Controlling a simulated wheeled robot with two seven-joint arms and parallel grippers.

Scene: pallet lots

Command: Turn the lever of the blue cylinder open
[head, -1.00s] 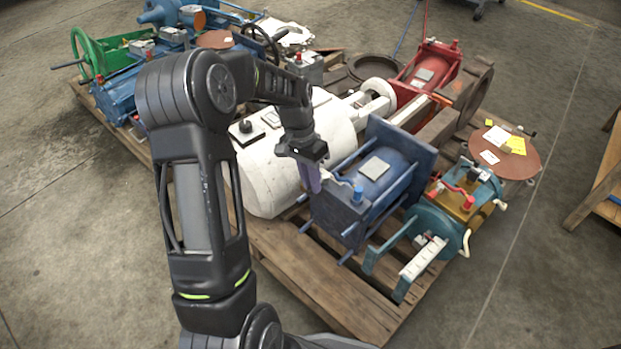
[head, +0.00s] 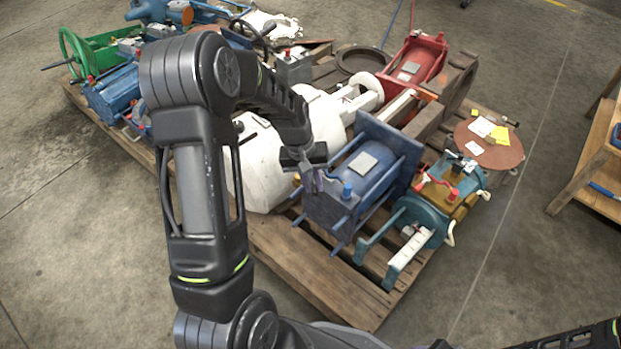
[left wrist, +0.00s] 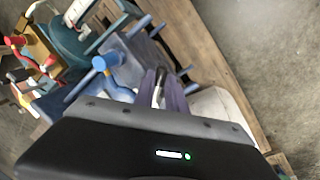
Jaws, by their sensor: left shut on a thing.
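The blue cylinder (head: 368,190) stands on a wooden pallet, with square end plates and long tie rods. My left gripper (head: 313,183) is at the near left corner of the cylinder, pointing down. In the left wrist view its purple-grey fingers (left wrist: 172,95) are shut on the lever (left wrist: 158,88), a slim pale piece with a dark end. The fingers hide part of the lever, so its exact angle is hard to tell. My right gripper is out of view.
A white tank (head: 262,165) lies close on the left. A teal and brass unit (head: 440,205) with a red lever stands close on the right. A red cylinder (head: 415,62) is behind. Bare floor lies in front, and a wooden bench (head: 585,150) stands at the right.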

